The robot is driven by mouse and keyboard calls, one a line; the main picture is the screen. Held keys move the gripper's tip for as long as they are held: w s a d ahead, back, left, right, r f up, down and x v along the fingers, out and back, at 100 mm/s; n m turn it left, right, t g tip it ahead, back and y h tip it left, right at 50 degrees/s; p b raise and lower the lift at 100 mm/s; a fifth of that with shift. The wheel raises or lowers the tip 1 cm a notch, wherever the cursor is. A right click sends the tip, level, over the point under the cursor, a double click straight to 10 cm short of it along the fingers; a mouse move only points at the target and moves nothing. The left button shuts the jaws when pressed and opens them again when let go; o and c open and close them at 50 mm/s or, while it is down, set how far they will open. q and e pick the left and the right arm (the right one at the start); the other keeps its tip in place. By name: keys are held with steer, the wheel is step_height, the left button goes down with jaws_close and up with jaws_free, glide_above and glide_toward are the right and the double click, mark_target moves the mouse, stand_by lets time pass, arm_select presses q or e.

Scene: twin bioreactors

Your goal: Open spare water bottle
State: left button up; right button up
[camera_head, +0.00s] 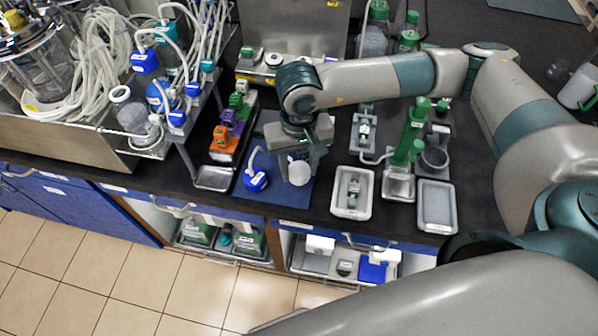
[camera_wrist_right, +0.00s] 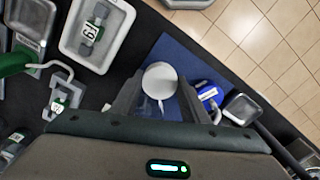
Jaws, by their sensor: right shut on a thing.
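A white, round-ended piece (camera_head: 299,173) shows just below my right gripper (camera_head: 302,150), over the blue mat. It looks like part of the water bottle, but I see no label to confirm this. In the right wrist view the same white round piece (camera_wrist_right: 160,78) lies between the tips of my right gripper (camera_wrist_right: 160,98), with something clear beside it. The right gripper is shut on this bottle. I cannot tell whether the jaws hold its cap or its body. Most of the bottle is hidden by the gripper. My left gripper is not in view.
The blue mat (camera_head: 239,188) carries a blue cap with a tube (camera_head: 256,178) close left of the gripper. A white tray (camera_head: 340,210) with a labelled item stands to the right, then a grey-white tray (camera_head: 437,218). An orange, purple and green rack (camera_head: 219,157) stands left.

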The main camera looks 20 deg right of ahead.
mark_target(299, 171)
steer(key=shift+f, duration=0.1)
steer(key=shift+f, duration=0.2)
step_height(299, 171, down, 3)
steer(key=shift+r+p, duration=0.1)
steer(key=shift+p, duration=0.95)
steer(key=shift+f, duration=0.35)
steer(key=shift+f+b, duration=0.15)
steer(key=shift+b, duration=0.15)
steer(key=o, duration=1.2)
